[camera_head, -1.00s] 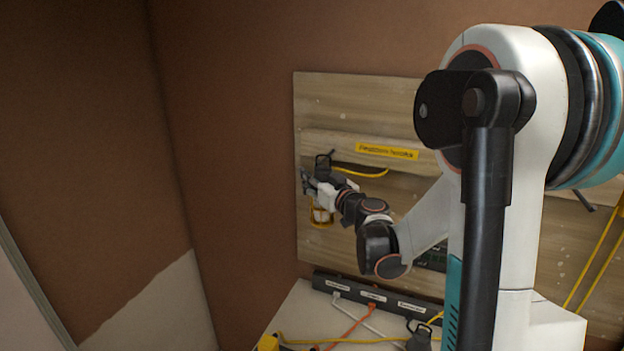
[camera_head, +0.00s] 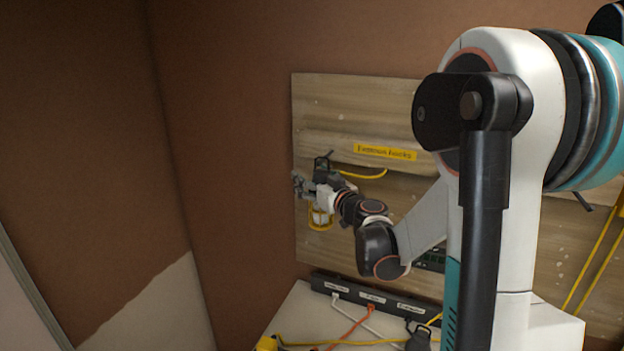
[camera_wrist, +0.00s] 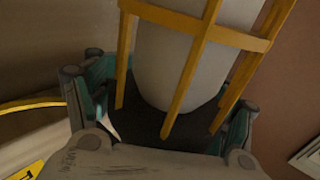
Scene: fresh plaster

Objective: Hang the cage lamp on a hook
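The cage lamp (camera_head: 320,214) has a yellow wire cage, a white bulb and a dark handle with a black top. In the head view it hangs upright, cage down, before the board's left end. A short dark hook (camera_head: 330,153) sits right by its top; I cannot tell whether the two are joined. My gripper (camera_head: 302,184) is at the lamp's handle. In the wrist view the lamp (camera_wrist: 185,55) fills the middle, and the teal fingers of my gripper (camera_wrist: 170,112) flank its dark base closely on both sides, apparently shut on it. The fingertip contact is partly hidden.
The wooden board (camera_head: 345,100) carries a yellow label (camera_head: 385,152). A yellow cord (camera_head: 362,175) runs from the lamp's top to the right. Below stands a bench (camera_head: 298,312) with a black labelled strip (camera_head: 370,298) and cables. Bare brown wall lies left.

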